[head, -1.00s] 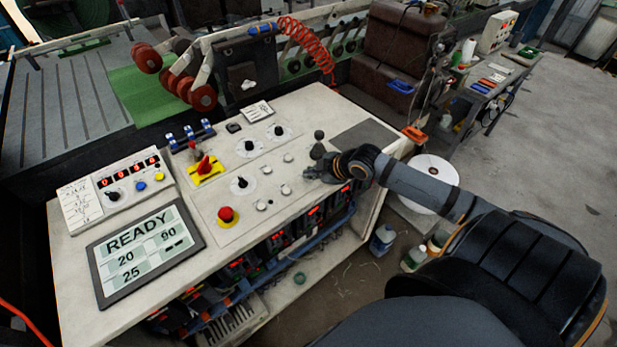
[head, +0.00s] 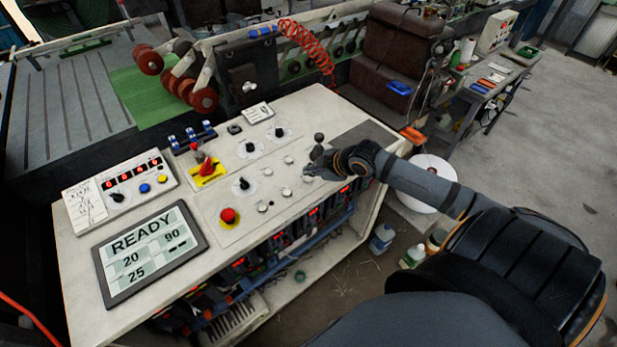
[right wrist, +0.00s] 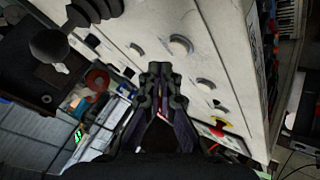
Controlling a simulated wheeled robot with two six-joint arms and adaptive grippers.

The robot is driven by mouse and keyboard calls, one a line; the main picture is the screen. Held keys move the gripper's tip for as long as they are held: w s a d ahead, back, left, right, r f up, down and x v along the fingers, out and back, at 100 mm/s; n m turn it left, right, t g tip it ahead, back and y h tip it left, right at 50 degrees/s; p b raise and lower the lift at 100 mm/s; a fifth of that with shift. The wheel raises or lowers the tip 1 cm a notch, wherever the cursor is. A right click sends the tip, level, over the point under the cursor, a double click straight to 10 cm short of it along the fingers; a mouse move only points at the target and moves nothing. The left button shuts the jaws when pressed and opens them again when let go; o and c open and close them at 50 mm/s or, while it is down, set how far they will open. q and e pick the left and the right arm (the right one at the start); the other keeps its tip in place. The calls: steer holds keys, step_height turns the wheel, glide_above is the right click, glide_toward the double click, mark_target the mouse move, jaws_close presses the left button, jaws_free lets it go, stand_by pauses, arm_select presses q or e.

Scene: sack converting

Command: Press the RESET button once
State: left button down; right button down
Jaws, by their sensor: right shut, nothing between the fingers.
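The console's sloping panel carries several small pale round buttons (head: 286,191). Their labels are too small to read, so I cannot tell which one is RESET. My right gripper (head: 309,171) is shut and empty at the right end of this button group, close above the panel. Contact cannot be told. In the right wrist view the shut fingertips (right wrist: 160,69) point toward the panel, with one round button (right wrist: 181,45) up and right of them and another (right wrist: 205,84) to the right. My left gripper is out of view.
A red mushroom button (head: 228,215) stands left of the pale buttons. A red switch on a yellow plate (head: 207,169) and black dials (head: 243,184) are nearby. A dark ball-topped lever (head: 319,138) stands just behind my gripper. The screen (head: 148,250) reads READY.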

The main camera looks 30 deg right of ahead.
mark_target(311, 180)
step_height(311, 180, up, 5)
steer(key=p, duration=0.3)
steer(key=shift+f+p, duration=0.2)
steer(key=shift+p, duration=0.2)
steer(key=shift+f, duration=0.1)
